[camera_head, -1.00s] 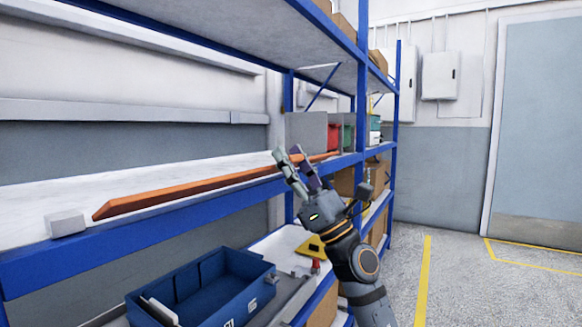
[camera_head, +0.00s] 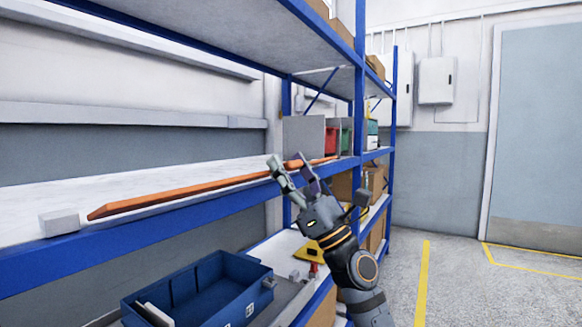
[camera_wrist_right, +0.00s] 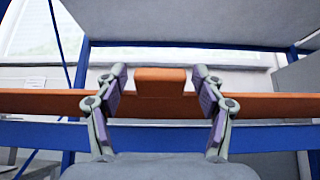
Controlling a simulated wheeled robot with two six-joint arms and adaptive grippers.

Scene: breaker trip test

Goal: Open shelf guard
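The shelf guard is a long orange bar (camera_head: 190,192) along the front of the blue shelf's middle level. In the right wrist view the bar (camera_wrist_right: 45,102) runs across the picture, with a raised orange block (camera_wrist_right: 161,82) at its middle. My right gripper (camera_head: 287,168) is at the bar's far part. In the right wrist view its two fingers (camera_wrist_right: 160,92) stand on either side of the block, with a narrow gap on each side. It is open and holds nothing. My left gripper is not in view.
A small white block (camera_head: 59,222) sits at the bar's near end. A blue bin (camera_head: 200,293) and a yellow item (camera_head: 308,254) are on the level below. A grey panel (camera_head: 304,137) and a red bin (camera_head: 331,141) stand farther along. The floor at right is clear.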

